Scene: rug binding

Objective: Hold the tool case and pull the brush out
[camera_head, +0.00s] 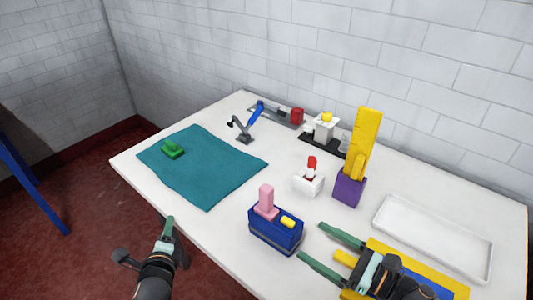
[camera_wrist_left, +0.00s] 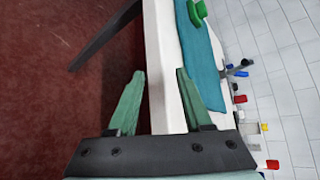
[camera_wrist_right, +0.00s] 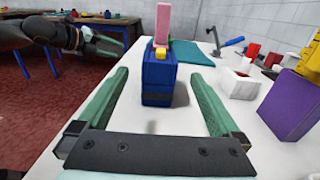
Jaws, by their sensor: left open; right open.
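The tool case is a dark blue box (camera_head: 275,232) near the table's front edge. A pink upright handle (camera_head: 266,200) and a short yellow piece (camera_head: 287,221) stick out of its top; I cannot tell which is the brush. In the right wrist view the blue case (camera_wrist_right: 158,80) stands upright ahead, between the fingers' lines. My right gripper (camera_head: 310,240) is open and empty, just right of the case with its fingers pointing at it. My left gripper (camera_wrist_left: 160,72) is open and empty off the table's front edge, left of the case.
A teal mat (camera_head: 203,165) with a green block (camera_head: 172,150) lies at left. A white holder (camera_head: 308,182) with a red-topped piece and a purple block (camera_head: 348,188) with a tall yellow piece stand behind the case. A white tray (camera_head: 440,215) lies at right.

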